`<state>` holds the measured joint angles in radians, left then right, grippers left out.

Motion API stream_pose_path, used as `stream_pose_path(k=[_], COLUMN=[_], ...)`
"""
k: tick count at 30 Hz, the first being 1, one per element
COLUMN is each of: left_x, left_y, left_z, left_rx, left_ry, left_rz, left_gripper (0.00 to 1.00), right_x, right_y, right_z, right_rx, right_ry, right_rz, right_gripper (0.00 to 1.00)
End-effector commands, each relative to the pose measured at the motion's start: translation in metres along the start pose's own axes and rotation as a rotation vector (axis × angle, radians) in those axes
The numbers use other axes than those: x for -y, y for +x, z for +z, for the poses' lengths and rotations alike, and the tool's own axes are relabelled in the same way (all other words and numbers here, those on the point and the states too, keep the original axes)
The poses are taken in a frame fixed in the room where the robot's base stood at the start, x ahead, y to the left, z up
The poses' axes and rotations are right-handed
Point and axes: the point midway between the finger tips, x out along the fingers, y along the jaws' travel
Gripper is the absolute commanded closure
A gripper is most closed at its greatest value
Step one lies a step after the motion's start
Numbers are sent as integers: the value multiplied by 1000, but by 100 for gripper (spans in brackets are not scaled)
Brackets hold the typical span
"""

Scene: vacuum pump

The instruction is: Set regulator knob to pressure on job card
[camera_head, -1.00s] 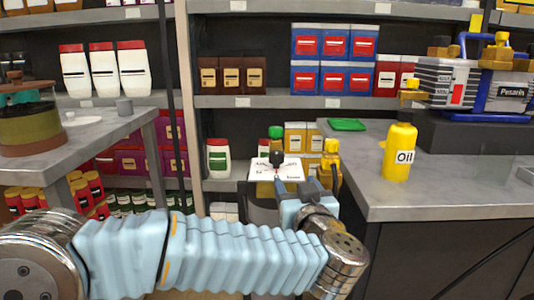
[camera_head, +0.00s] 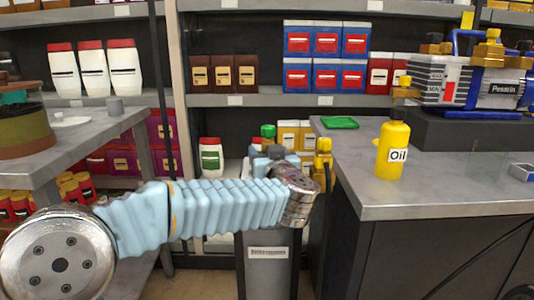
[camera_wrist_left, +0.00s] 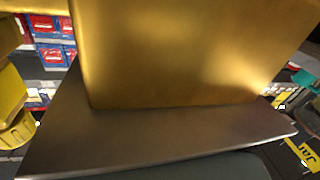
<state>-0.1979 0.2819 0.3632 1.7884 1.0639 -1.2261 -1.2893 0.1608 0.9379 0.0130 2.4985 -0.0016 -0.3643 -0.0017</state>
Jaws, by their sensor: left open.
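My left arm reaches in from the left in the head view. Its gripper (camera_head: 275,152) is at the stand near the middle, mostly behind my own wrist, and is open. A green-topped fitting (camera_head: 268,131) shows just beyond it, and a brass-yellow fitting (camera_head: 323,158) stands to its right. The knob and any white card there are hidden by my arm. In the left wrist view a large brass-coloured block (camera_wrist_left: 190,50) fills the middle very close, above a dark grey plate (camera_wrist_left: 150,140). I cannot tell whether the gripper touches anything. My right gripper is not in view.
Another table (camera_head: 75,145) is on the left. A dark stand (camera_head: 268,270) with a label is below my wrist. Shelves line the back.

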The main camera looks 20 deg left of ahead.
Motion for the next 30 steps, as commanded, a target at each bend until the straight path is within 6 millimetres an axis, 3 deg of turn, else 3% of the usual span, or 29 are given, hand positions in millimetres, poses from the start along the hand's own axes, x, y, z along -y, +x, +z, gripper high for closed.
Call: stream_pose_path(k=[6, 16, 30], left_x=[0, 0, -1], left_y=[0, 0, 0], left_z=[0, 0, -1], left_rx=[0, 0, 0], left_ry=[0, -1, 0], left_rz=[0, 0, 124], left_gripper=[41, 90, 90], right_x=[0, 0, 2], right_y=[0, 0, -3], right_z=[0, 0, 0], right_rx=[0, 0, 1], right_ry=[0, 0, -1], right_rz=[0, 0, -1], right_gripper=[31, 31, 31])
